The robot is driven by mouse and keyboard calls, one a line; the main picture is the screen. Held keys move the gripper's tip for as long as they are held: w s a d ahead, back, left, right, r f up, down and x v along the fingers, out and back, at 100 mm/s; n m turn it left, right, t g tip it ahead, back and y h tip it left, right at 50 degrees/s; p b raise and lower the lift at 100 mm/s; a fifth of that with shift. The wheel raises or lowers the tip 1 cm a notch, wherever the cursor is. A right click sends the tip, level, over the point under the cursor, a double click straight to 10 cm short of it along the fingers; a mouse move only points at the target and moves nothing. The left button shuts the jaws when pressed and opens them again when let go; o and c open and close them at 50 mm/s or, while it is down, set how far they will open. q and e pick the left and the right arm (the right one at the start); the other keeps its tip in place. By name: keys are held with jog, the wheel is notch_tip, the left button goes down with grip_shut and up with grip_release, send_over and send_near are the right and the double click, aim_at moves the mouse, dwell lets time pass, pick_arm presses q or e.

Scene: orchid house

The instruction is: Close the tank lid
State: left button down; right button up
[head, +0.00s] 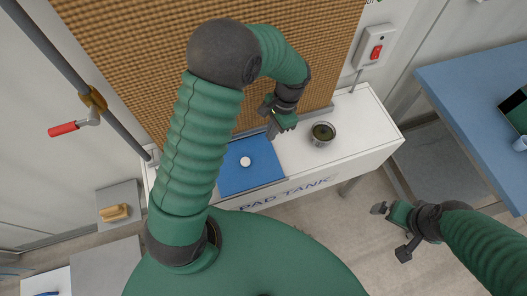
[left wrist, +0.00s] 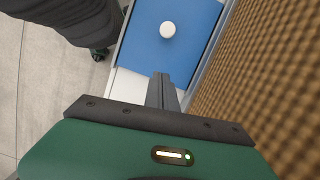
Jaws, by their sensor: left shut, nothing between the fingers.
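The pad tank (head: 350,158) is a long white box with "PAD TANK" lettered on its front, below a brown pad wall. A blue lid (head: 233,177) with a round white knob (head: 245,161) lies flat on its top, left of the middle. My arm hides part of the lid's left side. My left gripper (head: 274,131) is shut and empty, above the tank beyond the lid's right far corner. In the left wrist view its fingers (left wrist: 162,84) point toward the lid (left wrist: 190,45) and knob (left wrist: 168,30), apart from both.
A dark-filled round cup (head: 323,134) stands on the tank top right of the lid. A red wall switch (head: 376,51) is behind. A blue table (head: 470,95) is at the right. A pipe with a red-handled valve (head: 63,129) is at the left.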

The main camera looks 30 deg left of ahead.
pick_arm(q)
send_near(252, 162)
jog(key=f, duration=0.1)
jog(key=w+d+f, duration=0.1)
jog(key=w+f, duration=0.1)
jog(key=f, duration=0.1)
jog(key=shift+d, duration=0.2)
jog(key=shift+s+a+p, duration=0.45)
jog(key=shift+s+a, duration=0.25)
jog(key=shift+s, duration=0.35)
jog(key=shift+s+a, duration=0.25)
jog(key=shift+s, duration=0.25)
jog(key=shift+f, duration=0.1)
